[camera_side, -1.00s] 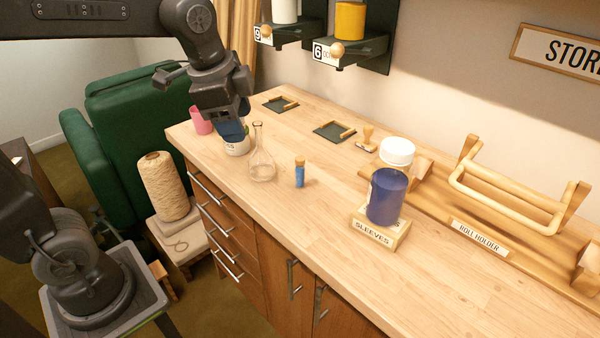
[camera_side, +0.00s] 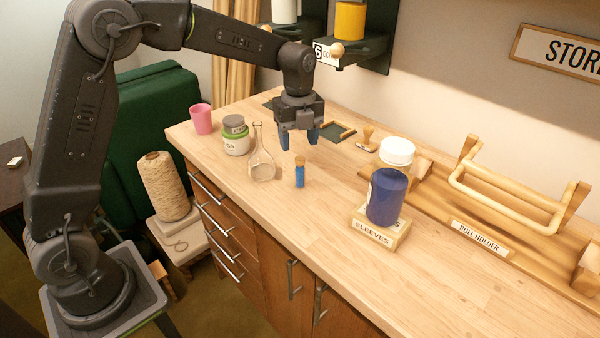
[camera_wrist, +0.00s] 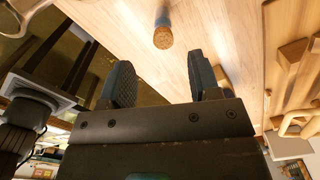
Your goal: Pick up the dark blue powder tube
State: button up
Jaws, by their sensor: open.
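The blue powder tube (camera_side: 300,175) is a small upright vial with a cork top, standing on the wooden counter. In the wrist view its cork end (camera_wrist: 163,38) shows near the top, beyond and between my fingertips, with the blue body behind it. My gripper (camera_side: 299,140) is open and empty, pointing down above the counter, above and a little behind the tube. In the wrist view its two dark fingers (camera_wrist: 160,80) stand apart with nothing between them.
A glass flask (camera_side: 262,165) stands close to the tube's left. A grey-lidded jar (camera_side: 236,140) and a pink cup (camera_side: 202,119) are farther left. A white-capped bottle (camera_side: 397,152) and a roll holder (camera_side: 510,200) stand right. The counter's front middle (camera_side: 310,230) is clear.

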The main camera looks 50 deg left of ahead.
aim_at(300, 158)
jog(key=shift+w+f, duration=0.2)
jog(key=shift+f, duration=3.65)
jog(key=c, duration=1)
